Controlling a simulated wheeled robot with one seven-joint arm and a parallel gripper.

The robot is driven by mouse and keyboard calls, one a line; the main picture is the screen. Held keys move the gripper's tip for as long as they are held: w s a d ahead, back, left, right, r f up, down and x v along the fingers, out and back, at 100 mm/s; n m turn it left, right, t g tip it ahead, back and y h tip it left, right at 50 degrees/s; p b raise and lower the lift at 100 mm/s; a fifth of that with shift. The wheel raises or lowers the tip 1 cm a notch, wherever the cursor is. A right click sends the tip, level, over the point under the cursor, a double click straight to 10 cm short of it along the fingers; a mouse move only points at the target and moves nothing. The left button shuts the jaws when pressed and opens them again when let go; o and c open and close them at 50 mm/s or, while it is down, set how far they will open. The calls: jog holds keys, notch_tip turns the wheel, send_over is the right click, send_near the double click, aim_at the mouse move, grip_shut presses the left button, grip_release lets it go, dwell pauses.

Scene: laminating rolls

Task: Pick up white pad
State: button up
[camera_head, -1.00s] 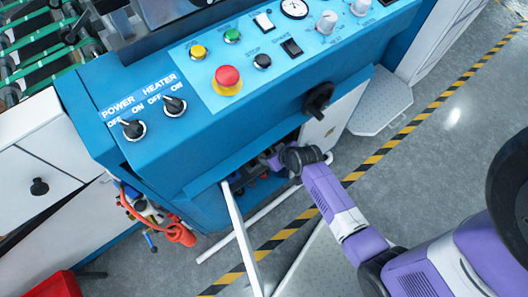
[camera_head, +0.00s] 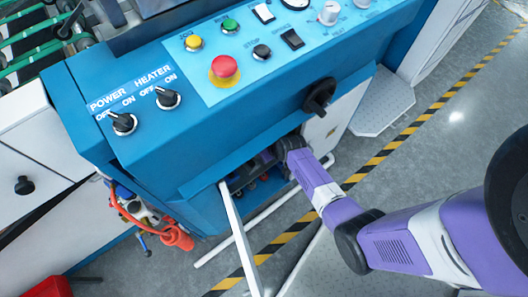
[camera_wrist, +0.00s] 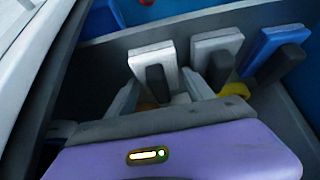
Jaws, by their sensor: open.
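In the wrist view, a white pad (camera_wrist: 143,62) with a dark grey handle stands upright in a dark compartment. A second white or light grey pad (camera_wrist: 216,42) with a similar handle stands to its right. My gripper (camera_wrist: 160,97) is open, its two light grey fingers spread on either side of the nearer white pad's dark handle. I cannot tell whether the fingers touch it. In the head view, my gripper is inside the open compartment (camera_head: 238,181) under the blue machine, largely hidden by the machine's edge and my arm.
A blue pad (camera_wrist: 266,45) with a dark handle stands at the right in the compartment, with something yellow near it. The compartment walls are close around my gripper. A black knob (camera_head: 319,97) juts out above my arm.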

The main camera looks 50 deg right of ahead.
jog(key=c, duration=1.1)
jog(key=shift+c, duration=0.2)
jog(key=shift+s+a+r, duration=0.1)
jog(key=shift+s+r, duration=0.1)
jog(key=shift+r, duration=0.15)
jog(key=s+a+r+p, duration=0.1)
jog(key=s+r+p, duration=0.1)
jog(key=s, duration=0.4)
jog(key=s+a+r+p, duration=0.1)
jog(key=s+a+r, duration=0.1)
jog(key=s+r, duration=0.3)
jog(key=shift+s+a+r+p, duration=0.2)
jog(key=shift+s+a+p, duration=0.15)
jog(key=shift+s, duration=0.65)
